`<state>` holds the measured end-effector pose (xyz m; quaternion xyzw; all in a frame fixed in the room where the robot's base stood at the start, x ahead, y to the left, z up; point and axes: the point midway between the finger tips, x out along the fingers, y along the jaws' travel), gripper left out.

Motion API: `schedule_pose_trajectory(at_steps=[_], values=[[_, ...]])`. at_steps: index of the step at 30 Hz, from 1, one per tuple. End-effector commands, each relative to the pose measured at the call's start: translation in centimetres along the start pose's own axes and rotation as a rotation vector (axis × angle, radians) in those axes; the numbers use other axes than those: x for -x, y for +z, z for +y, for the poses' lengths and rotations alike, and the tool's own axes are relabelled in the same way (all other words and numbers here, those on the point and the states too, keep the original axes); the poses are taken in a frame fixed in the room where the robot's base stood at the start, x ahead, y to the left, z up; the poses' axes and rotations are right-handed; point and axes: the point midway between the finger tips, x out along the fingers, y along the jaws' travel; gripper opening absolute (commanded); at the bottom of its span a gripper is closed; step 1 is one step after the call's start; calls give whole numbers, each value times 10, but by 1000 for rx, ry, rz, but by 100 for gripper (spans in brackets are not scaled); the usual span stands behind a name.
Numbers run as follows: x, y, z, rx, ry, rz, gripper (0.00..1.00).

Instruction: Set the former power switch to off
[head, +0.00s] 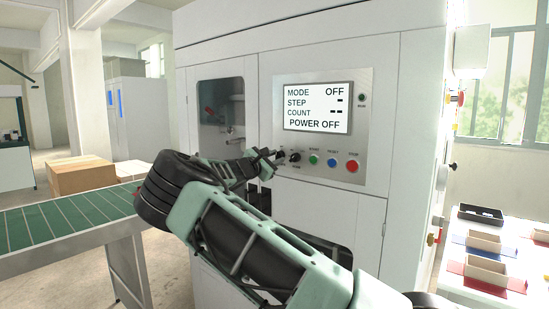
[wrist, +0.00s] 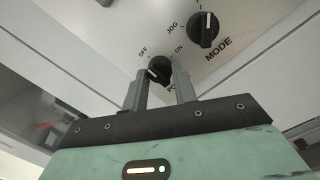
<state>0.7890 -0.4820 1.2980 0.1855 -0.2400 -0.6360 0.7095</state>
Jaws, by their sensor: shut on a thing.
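The power switch (wrist: 159,69) is a small black rotary knob on the former's light panel, with OFF and ON labels in the wrist view. Its white mark is on the lower left side of the knob. My gripper (wrist: 161,82) is shut on this knob, one finger on each side. In the head view my gripper (head: 265,158) reaches the panel at the left end of the control row and hides part of that area. The display (head: 318,107) reads MODE OFF and POWER OFF, with dashes for STEP and COUNT.
The larger black MODE knob (wrist: 206,30) is close to the upper right of my gripper. Green (head: 313,159), blue (head: 331,162) and red (head: 351,166) buttons lie to the right on the panel. A green conveyor (head: 65,222) stands left; a table with trays (head: 485,270) stands right.

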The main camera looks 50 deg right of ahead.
Motion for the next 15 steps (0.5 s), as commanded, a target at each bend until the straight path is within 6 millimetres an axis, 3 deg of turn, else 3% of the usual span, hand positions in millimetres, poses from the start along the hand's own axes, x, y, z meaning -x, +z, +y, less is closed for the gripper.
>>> schedule_pose_trajectory(at_steps=[15], values=[[1,-2,-1,37,3,6,5]])
